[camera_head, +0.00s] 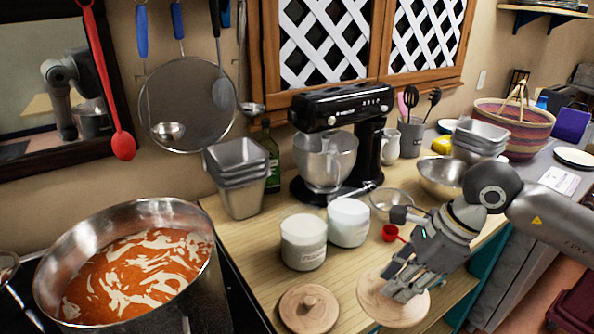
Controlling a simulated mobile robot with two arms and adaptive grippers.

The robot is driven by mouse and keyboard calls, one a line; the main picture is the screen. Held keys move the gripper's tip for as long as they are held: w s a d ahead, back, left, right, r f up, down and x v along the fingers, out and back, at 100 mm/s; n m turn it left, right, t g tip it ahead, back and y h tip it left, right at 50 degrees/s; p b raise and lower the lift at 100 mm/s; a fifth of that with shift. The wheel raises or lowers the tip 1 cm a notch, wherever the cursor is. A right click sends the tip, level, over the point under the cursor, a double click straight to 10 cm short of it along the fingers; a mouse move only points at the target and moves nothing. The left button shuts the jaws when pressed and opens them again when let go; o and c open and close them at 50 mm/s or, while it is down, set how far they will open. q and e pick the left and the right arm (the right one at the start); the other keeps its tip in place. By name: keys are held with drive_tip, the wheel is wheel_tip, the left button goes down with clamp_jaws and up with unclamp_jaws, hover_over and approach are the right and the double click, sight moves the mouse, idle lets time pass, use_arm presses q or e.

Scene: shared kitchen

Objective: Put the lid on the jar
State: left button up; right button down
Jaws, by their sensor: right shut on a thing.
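Two white jars stand side by side on the wooden counter: a nearer jar (303,252) and one just behind it to the right (348,229). Neither has a wooden lid on it. My right gripper (397,287) is shut on a round wooden lid (373,300), to the right of the jars and near the counter's front edge. Its fingers hide the lid's knob. A second round wooden lid (309,305) with a knob lies on the counter in front of the nearer jar. My left gripper is not in view.
A large pot (205,285) of orange-and-cream contents stands at the left. Behind the jars are a black stand mixer (365,120), stacked metal tins (240,200) and a green bottle (270,155). A red scoop (389,232) and metal bowl (392,202) lie right of the jars.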

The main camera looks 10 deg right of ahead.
sight(373, 307)
drive_tip(key=n, duration=0.1)
drive_tip(key=a+f+n+g, duration=0.1)
drive_tip(key=shift+s+a+f+n, duration=0.1)
drive_tip(key=shift+s+f+n, duration=0.15)
drive_tip(key=shift+n, duration=0.15)
drive_tip(key=a+f+n+g, duration=0.1)
drive_tip(key=n, duration=0.1)
drive_tip(key=a+f+n+g, duration=0.1)
drive_tip(key=n, duration=0.1)
drive_tip(key=s+a+f+n, duration=0.1)
drive_tip(key=n, duration=0.2)
drive_tip(key=shift+g, duration=0.4)
drive_tip(key=shift+s+a+f+n+g, duration=0.1)
drive_tip(key=shift+a+f+n+g, duration=0.2)
drive_tip(key=shift+n, duration=0.5)
drive_tip(key=n, duration=0.2)
drive_tip(key=a+n+g+h, duration=0.1)
drive_tip(key=shift+s+a+f, duration=0.1)
drive_tip(key=shift+s+f, duration=0.2)
drive_tip(key=shift+f, duration=0.1)
drive_tip(key=n+h, duration=0.1)
drive_tip(key=n, duration=0.2)
drive_tip(key=s+a+f+n+h, duration=0.1)
drive_tip(key=n, duration=0.2)
drive_tip(key=a+n+g+h, duration=0.1)
drive_tip(key=n, duration=0.1)
drive_tip(key=shift+s+f+n, duration=0.15)
drive_tip(key=shift+f+n, duration=0.05)
drive_tip(key=shift+n, duration=0.2)
